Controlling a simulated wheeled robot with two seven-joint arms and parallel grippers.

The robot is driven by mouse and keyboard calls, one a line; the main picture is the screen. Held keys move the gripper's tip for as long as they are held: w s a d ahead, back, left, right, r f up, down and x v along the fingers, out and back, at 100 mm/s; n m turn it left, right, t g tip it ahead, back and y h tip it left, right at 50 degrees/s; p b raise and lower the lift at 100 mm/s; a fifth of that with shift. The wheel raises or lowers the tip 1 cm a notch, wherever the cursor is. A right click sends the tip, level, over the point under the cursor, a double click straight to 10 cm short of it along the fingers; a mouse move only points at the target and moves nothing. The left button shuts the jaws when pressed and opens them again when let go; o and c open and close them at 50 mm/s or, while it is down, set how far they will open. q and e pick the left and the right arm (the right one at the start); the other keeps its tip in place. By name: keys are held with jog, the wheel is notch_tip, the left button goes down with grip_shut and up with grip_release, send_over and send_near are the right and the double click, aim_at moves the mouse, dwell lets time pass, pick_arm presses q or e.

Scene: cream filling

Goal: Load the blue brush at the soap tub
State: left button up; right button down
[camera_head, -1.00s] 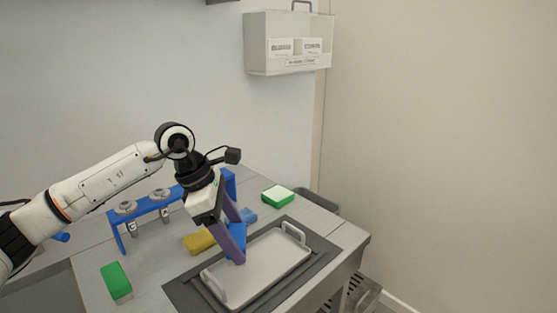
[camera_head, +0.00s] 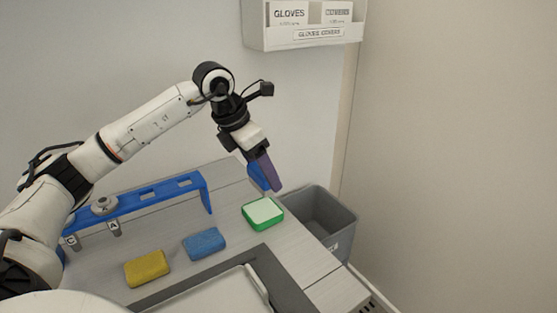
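My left gripper (camera_head: 264,174) comes in from the left and points down, above and just behind the soap tub (camera_head: 263,213). The tub is a small green box with a pale, whitish top, on the table near its right edge. The gripper's purplish fingers are shut on a blue piece that looks like the blue brush (camera_head: 257,176); the fingers hide part of it. The brush shows apart from the tub, above it. My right gripper is not in view.
A blue sponge (camera_head: 204,244) and a yellow sponge (camera_head: 147,268) lie in front of the blue rack (camera_head: 190,185). A pale tray (camera_head: 215,298) is cut off at the bottom. A grey bin (camera_head: 335,248) stands right of the table; a glove box (camera_head: 305,30) hangs on the wall.

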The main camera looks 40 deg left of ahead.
aim_at(258, 190)
pick_arm(q)
jog(key=shift+s+f+b, duration=0.25)
jog(key=shift+f+b, duration=0.15)
notch_tip(258, 190, down, 4)
jog(key=b, duration=0.3)
jog(key=shift+r, duration=0.2)
jog(key=shift+f+b, duration=0.5)
jog(key=shift+f, duration=0.2)
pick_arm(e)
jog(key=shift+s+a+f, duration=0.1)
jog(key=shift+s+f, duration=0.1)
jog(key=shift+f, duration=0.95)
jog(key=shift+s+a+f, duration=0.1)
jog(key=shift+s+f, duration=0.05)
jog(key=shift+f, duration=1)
pick_arm(q)
jog(key=shift+f+b, duration=0.35)
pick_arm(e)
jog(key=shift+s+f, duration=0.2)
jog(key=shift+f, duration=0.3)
pick_arm(q)
jog(key=shift+s+f, duration=0.1)
jog(key=shift+f, duration=0.15)
